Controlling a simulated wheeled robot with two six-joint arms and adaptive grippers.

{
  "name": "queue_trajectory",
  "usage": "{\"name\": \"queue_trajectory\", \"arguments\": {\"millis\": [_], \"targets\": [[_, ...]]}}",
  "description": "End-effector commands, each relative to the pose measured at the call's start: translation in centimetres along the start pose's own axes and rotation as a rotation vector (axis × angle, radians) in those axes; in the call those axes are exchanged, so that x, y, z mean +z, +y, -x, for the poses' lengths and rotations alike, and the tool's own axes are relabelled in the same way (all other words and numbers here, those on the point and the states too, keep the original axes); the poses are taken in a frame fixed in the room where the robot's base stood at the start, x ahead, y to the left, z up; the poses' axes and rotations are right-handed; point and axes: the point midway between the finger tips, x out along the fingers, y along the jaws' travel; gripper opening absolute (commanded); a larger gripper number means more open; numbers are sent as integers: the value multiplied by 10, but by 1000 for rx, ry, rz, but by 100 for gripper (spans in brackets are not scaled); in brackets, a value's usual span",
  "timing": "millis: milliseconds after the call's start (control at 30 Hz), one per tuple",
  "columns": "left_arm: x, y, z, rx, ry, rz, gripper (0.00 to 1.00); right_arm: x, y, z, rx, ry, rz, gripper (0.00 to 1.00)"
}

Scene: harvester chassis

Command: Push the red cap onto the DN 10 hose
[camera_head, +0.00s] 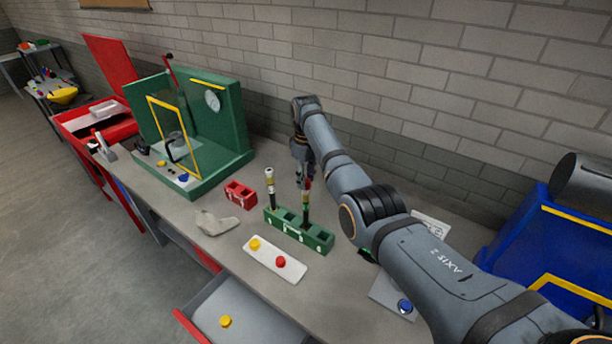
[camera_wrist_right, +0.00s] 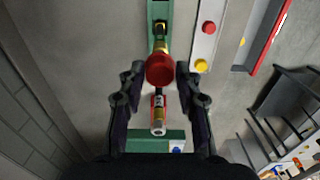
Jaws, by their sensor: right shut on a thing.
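My right gripper (camera_head: 303,181) comes down over the green hose holder (camera_head: 318,238). It is shut on a red cap (camera_wrist_right: 159,69), which sits between its fingertips in the wrist view. The cap is at the top of one upright dark hose (camera_head: 306,212) in the holder. The cap hides the hose's end, so I cannot tell how far it is on. A second upright hose (camera_head: 271,188) with a metal and gold end stands to the left; it also shows below the cap in the wrist view (camera_wrist_right: 158,118). Which hose is DN 10 is not readable. My left gripper is not in view.
A white tray (camera_head: 262,262) in front of the holder bears a yellow cap (camera_head: 255,244) and a red cap (camera_head: 281,261). A red block (camera_head: 240,194) and a grey part (camera_head: 217,224) lie to the left. A green fixture (camera_head: 226,128) stands further left. A brick wall is behind.

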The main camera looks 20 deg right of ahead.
Motion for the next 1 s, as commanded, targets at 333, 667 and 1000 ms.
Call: {"name": "queue_trajectory", "arguments": {"millis": [333, 667, 1000], "targets": [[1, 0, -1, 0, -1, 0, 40, 0, 0, -13, 0, 0, 0, 24], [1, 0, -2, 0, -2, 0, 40, 0, 0, -21, -1, -1, 0, 24], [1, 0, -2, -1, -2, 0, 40, 0, 0, -21, 0, 0, 0, 60]]}}
